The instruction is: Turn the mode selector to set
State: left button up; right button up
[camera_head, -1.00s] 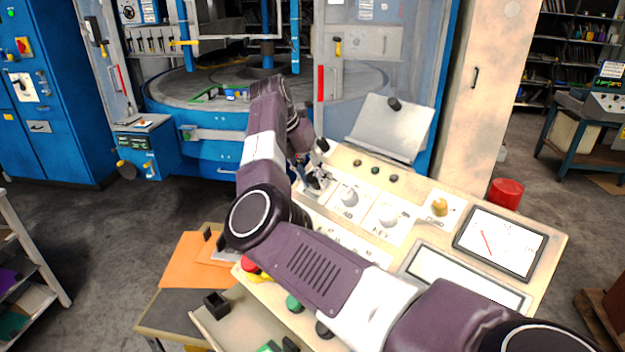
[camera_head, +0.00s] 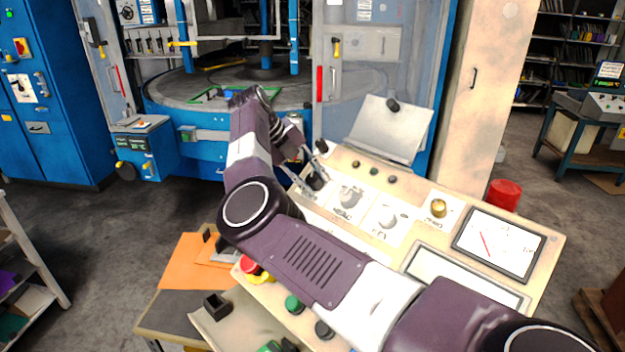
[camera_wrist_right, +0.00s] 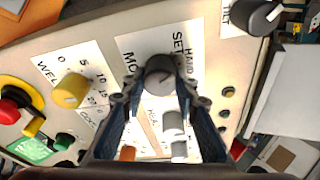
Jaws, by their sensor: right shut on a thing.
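The mode selector (camera_wrist_right: 160,73) is a dark grey round knob on a white plate lettered SET and HAND. In the right wrist view it sits between the fingertips of my right gripper (camera_wrist_right: 155,88), which is shut on it. In the head view my right gripper (camera_head: 306,180) is at the console's left back part, with the dark selector knob (camera_head: 317,182) partly hidden by the fingers. Which mark the knob points to is not clear. My left gripper is not in view.
The console (camera_head: 545,262) also carries a yellow knob (camera_wrist_right: 70,90), grey knobs (camera_head: 388,216), a red stop button (camera_head: 250,265) and a meter (camera_head: 500,240). A black TILT knob (camera_wrist_right: 258,16) stands close by. A sloped plate (camera_head: 390,127) rises behind.

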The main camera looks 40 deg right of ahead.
jog(key=shift+r+n+h, duration=0.15)
jog(key=shift+n+h, duration=0.15)
jog(key=shift+n, duration=1)
jog(key=shift+o, duration=0.2)
jog(key=shift+n, duration=0.3)
jog(key=o, duration=1.1)
jog(key=v, duration=1.2)
jog(key=shift+w, duration=0.1)
jog(key=shift+a, duration=0.1)
